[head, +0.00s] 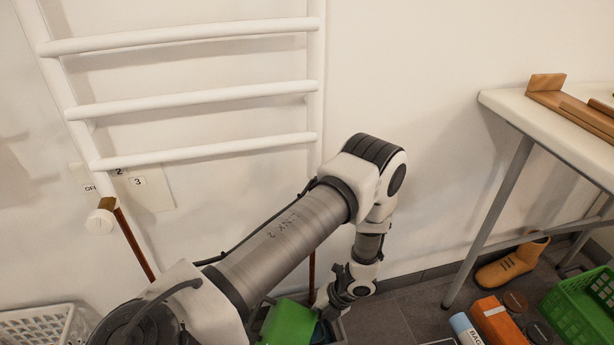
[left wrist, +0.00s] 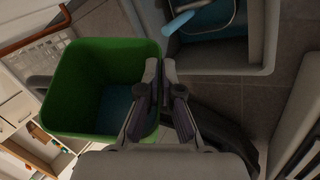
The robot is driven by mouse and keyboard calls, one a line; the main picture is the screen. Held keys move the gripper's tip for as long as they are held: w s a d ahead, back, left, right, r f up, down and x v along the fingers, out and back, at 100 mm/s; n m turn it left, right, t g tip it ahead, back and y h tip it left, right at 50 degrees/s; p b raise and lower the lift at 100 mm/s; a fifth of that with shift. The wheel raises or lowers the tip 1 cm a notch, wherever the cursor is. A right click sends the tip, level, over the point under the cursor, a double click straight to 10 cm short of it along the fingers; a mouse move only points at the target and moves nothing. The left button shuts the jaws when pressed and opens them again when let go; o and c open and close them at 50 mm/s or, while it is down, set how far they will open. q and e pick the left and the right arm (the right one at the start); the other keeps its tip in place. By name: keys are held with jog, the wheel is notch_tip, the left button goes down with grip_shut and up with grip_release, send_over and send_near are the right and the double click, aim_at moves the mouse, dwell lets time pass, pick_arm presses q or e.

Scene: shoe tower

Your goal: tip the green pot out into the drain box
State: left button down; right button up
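The green pot (head: 288,325) shows low in the head view, partly hidden by my left arm. In the left wrist view the green pot (left wrist: 75,80) fills the left side with its mouth toward the camera, and something bluish shows deep inside. My left gripper (left wrist: 160,75) has its fingers close together on either side of the pot's right wall, shut on it. It also shows in the head view (head: 332,306) beside the pot. A grey box (left wrist: 220,62), apparently the drain box, lies beyond the fingers with blue inside. My right gripper is out of view.
A white ladder-like rack (head: 190,97) is on the wall. At right are a white table (head: 540,125), a tan boot (head: 512,263), an orange box (head: 497,320), a white-and-blue can (head: 466,329) and a green crate (head: 580,310). A white basket (head: 38,326) stands lower left.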

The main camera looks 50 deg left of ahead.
pick_arm(q)
jog(key=shift+w+f, duration=0.1)
jog(key=shift+w+a+f+m+g+h+b, duration=0.25)
jog(key=shift+f+g+b, duration=0.3)
jog(key=shift+b, duration=0.75)
jog(key=shift+w+a+f+m+g+h+b, duration=0.2)
jog(key=shift+w+f+g+b, duration=0.3)
jog(key=shift+b, duration=0.8)
jog(key=shift+s, duration=0.1)
jog(key=shift+w+a+m+g+h+b, duration=0.15)
jog(key=shift+w+m+g+h+b, duration=0.2)
jog(key=shift+g+b, duration=0.9)
jog(key=shift+w+a+m+g+h+b, duration=0.15)
jog(key=shift+w+g+h+b, duration=0.3)
jog(key=shift+b, duration=1.5)
jog(key=shift+s, duration=0.1)
